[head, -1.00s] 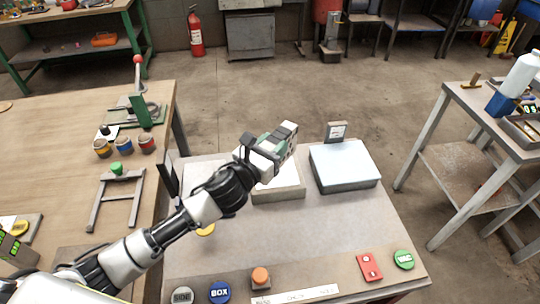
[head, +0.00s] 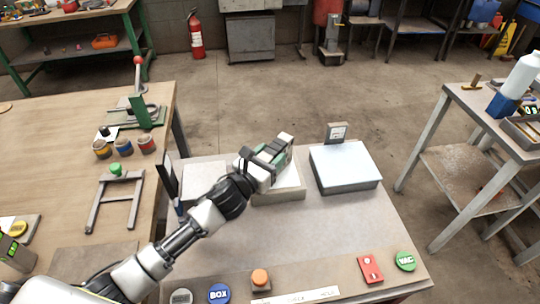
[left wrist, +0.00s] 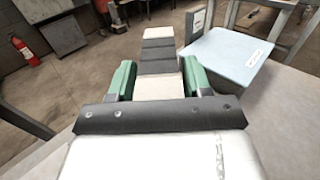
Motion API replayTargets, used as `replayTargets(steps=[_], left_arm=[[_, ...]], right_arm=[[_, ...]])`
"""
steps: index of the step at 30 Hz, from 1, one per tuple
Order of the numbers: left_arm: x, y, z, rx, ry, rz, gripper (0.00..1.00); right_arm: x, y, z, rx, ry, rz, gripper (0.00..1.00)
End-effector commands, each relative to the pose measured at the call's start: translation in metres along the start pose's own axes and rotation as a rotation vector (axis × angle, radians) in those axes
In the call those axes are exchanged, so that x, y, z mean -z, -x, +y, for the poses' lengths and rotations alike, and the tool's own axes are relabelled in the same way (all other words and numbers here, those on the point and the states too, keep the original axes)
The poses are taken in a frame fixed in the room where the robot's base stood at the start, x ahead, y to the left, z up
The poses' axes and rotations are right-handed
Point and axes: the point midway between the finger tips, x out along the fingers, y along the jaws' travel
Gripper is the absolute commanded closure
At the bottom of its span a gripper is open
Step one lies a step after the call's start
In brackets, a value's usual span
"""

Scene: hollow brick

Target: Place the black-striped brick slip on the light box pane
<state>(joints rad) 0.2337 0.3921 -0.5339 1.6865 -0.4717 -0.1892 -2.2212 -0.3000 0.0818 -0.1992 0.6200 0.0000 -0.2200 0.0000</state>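My left gripper (head: 270,158) is above the middle pale block at the back of the grey table. In the left wrist view its green-padded fingers (left wrist: 158,80) are closed on both sides of the black-striped brick slip (left wrist: 158,50). The slip has white and dark bands and points forward, away from the wrist. A raised box with a pale bluish top (head: 343,163), which looks like the light box pane, stands to the right of the gripper. It also shows in the left wrist view (left wrist: 222,55), with its top bare except for a small label. My right gripper is out of view.
A flat white square (head: 205,178) lies left of the middle pale block (head: 278,194). A small sign (head: 338,132) stands behind the bluish box. Buttons (head: 260,277) and a red switch plate (head: 370,268) line the front edge. The table's centre is clear.

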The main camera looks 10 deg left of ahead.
Motion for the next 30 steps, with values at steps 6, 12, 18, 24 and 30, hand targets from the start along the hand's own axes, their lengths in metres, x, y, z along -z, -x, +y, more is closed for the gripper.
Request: replayTargets(steps=[6, 12, 18, 24, 30], left_arm=[[-0.001, 0.000, 0.000, 0.000, -0.001, 0.000, 0.37], [-0.005, 0.000, 0.000, 0.000, -0.001, -0.001, 0.37], [-0.001, 0.031, 0.000, 0.002, -0.002, 0.003, 0.37], [0.001, 0.076, 0.000, 0.001, -0.001, 0.003, 0.37], [-0.001, 0.108, 0.000, 0.000, -0.001, 0.002, 0.37]], right_arm=[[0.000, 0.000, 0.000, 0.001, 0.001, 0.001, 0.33], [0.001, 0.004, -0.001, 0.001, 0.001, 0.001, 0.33], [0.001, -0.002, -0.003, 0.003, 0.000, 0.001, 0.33], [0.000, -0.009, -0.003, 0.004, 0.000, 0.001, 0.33], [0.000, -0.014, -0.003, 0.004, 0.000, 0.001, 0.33]])
